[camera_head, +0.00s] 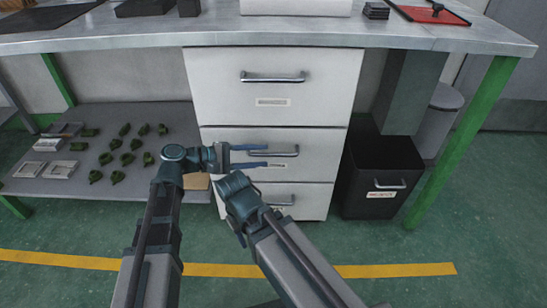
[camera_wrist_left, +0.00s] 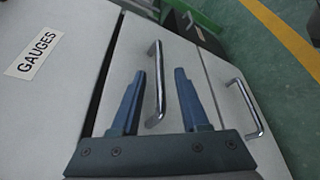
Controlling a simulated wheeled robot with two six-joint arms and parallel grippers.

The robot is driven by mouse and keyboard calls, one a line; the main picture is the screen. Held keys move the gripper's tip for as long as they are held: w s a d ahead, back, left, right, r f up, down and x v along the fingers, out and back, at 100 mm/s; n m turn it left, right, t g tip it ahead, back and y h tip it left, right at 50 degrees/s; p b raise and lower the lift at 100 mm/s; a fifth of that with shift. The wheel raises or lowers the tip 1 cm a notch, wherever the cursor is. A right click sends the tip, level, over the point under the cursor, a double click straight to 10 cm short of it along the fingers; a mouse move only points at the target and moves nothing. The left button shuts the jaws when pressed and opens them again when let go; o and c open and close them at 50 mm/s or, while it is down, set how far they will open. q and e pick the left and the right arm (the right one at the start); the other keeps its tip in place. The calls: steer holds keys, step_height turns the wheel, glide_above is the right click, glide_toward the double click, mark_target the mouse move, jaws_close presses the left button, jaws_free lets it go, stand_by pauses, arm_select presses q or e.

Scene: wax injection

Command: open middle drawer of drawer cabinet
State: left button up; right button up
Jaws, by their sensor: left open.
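The white drawer cabinet (camera_head: 213,87) stands under the bench with three stacked drawers, all looking closed. The middle drawer (camera_head: 325,139) has a horizontal metal bar handle (camera_head: 288,154). My left gripper (camera_head: 267,155) is open at this handle, one finger above it and one below. In the left wrist view the handle (camera_wrist_left: 158,80) lies between the two blue fingers of the left gripper (camera_wrist_left: 159,74), with a gap on both sides. The middle drawer's label is mostly hidden. My right arm reaches up in front of the bottom drawer; its fingers cannot be seen.
The top drawer has its own handle (camera_head: 273,77), and the bottom drawer handle (camera_head: 281,201) is partly covered by my right arm. A black bin (camera_head: 378,158) stands right of the cabinet. A low shelf (camera_head: 106,112) with green parts is at left. Floor in front is open.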

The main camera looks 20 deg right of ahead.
mark_target(268, 155)
arm_select(q)
steer(key=shift+b+x, duration=0.35)
steer(key=shift+x, duration=2.1)
steer(key=shift+c, duration=0.3)
jaws_close()
